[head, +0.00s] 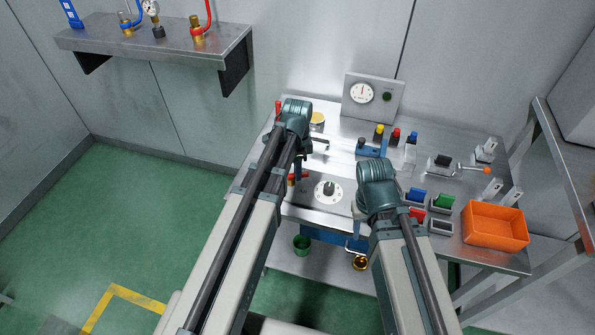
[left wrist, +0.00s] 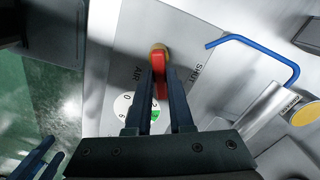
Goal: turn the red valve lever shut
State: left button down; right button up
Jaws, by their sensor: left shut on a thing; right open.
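The red valve lever (left wrist: 159,62) shows in the left wrist view on a brass stem, set on a grey plate (left wrist: 190,40) marked "SHUT" and "AIR". Its handle points toward the bottom of that view, not at the "SHUT" mark on its right. My left gripper (left wrist: 160,90) is shut on the handle. In the head view my left gripper (head: 297,177) is over the left part of the bench, with a bit of red beside its tips; the arm hides most of the valve. My right gripper (head: 354,238) is open and empty near the bench's front edge.
A white dial (left wrist: 125,106) lies partly behind the left fingers, and a blue bent rod (left wrist: 270,48) is to their right. The bench holds a gauge box (head: 373,97), a dial knob (head: 328,191) and an orange bin (head: 495,226). A wall shelf (head: 160,40) is at upper left.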

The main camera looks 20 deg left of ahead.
pick_arm(q)
jog(key=n, duration=0.4)
jog(key=w+n, duration=0.1)
jog(key=n, duration=0.1)
jog(key=shift+a, duration=0.35)
jog(key=n, duration=0.3)
jog(key=a+n, duration=0.1)
jog(key=n, duration=0.2)
jog(key=shift+w+n, duration=0.1)
jog(key=shift+n, duration=0.2)
jog(key=c, duration=0.8)
grip_release()
jog(key=shift+r, duration=0.1)
notch_tip(320, 180, up, 14)
jog(key=p, duration=1.3)
jog(key=shift+f+p, duration=0.2)
jog(key=shift+p, duration=0.2)
